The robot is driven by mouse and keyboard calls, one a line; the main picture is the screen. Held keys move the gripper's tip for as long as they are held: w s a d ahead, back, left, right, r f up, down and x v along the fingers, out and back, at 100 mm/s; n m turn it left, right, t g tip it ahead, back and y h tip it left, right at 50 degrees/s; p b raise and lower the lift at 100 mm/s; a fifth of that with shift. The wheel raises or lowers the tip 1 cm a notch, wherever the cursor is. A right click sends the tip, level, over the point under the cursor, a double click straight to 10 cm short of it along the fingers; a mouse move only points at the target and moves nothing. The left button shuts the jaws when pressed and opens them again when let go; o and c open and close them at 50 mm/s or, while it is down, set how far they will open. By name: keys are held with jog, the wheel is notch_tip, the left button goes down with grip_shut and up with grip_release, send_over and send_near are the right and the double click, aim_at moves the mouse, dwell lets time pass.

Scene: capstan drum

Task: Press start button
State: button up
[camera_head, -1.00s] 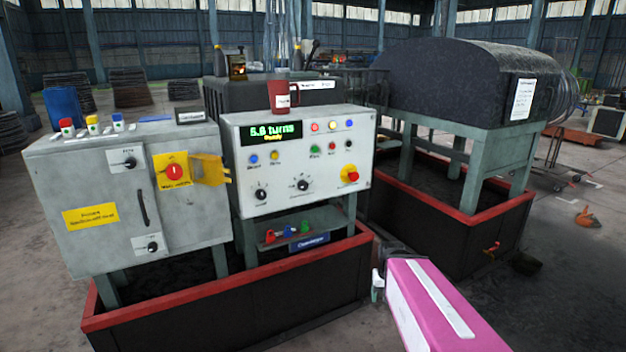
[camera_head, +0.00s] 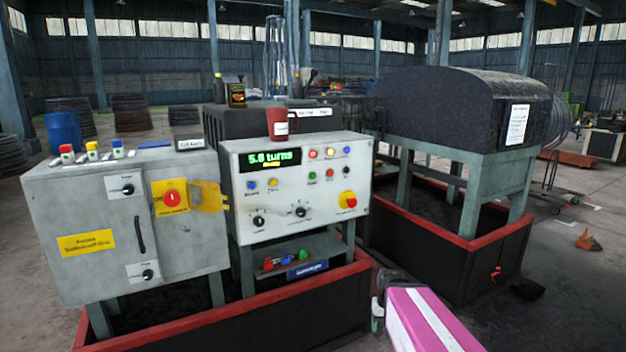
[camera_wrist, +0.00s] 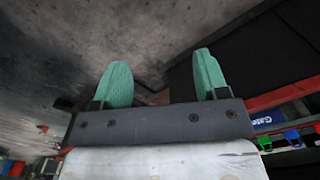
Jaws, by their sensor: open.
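The control panel (camera_head: 270,222) is a light grey sloped box with a green-lit display (camera_head: 274,159). Small coloured buttons and lamps sit on it, among them a green button (camera_head: 312,176), a blue one (camera_head: 252,185) and a yellow one (camera_head: 273,183). Their labels are too small to read, so I cannot tell which is start. A red mushroom knob on a yellow base (camera_head: 348,200) is at the right. My gripper (camera_head: 378,316) is low, right of and below the panel, touching nothing visible. In the wrist view its two green fingers (camera_wrist: 163,80) are apart and empty.
A grey cabinet (camera_head: 105,220) with a red rotary switch (camera_head: 171,198) stands left. A red mug (camera_head: 278,124) is on top behind the panel. Red-rimmed black bases (camera_head: 330,310) stand under the machines. Coloured padlocks (camera_head: 268,263) are on the shelf below the panel.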

grip_shut()
jog(key=shift+w, duration=0.1)
dwell(1.8)
